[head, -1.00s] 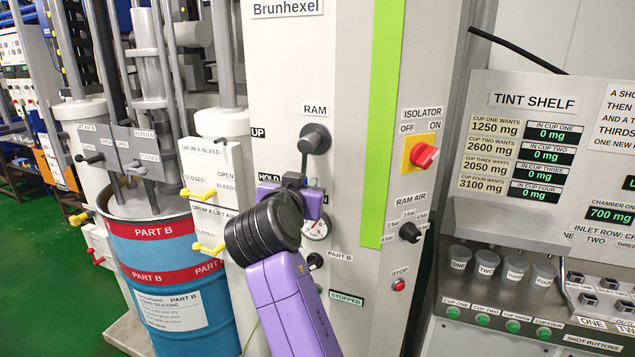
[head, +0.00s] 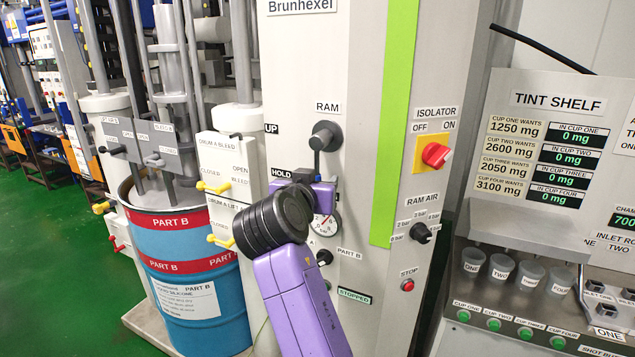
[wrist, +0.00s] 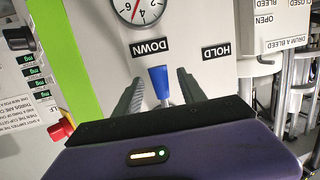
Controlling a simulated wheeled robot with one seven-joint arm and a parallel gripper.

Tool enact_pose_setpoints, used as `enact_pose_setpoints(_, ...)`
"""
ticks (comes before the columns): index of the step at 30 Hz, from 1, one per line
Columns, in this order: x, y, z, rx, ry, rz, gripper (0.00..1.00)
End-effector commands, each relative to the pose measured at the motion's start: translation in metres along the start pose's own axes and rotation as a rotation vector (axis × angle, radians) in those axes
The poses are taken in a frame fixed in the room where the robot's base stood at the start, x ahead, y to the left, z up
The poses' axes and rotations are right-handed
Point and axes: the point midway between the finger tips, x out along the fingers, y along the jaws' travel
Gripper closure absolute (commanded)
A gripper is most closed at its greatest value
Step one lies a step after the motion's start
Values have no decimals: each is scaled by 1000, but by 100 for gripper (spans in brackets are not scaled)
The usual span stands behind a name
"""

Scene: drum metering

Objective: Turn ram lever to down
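The ram lever has a dark grey round hub (head: 326,136) under the RAM label on the white panel. Its arm runs downward from the hub and goes behind my gripper (head: 308,192). In the wrist view the lever's blue tip (wrist: 158,80) lies between the two fingers of my gripper (wrist: 159,84), with a gap on each side. The fingers are open. The blue tip points at the DOWN label (wrist: 150,47); the HOLD label (wrist: 216,50) is off to its right.
A pressure gauge (head: 324,226) sits just below my gripper. The isolator switch (head: 435,154), ram air knob (head: 421,233) and stop button (head: 407,285) are to the right. Yellow bleed handles (head: 216,187) and a blue drum (head: 190,270) stand left.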

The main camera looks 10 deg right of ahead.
Motion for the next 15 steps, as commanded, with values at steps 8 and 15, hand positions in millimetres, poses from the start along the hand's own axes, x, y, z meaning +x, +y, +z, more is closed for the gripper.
enact_pose_setpoints(8, -3, 0, 1, 1, 0, -1, 52)
enact_pose_setpoints(15, -36, -1, 3, 1, 2, -3, 52)
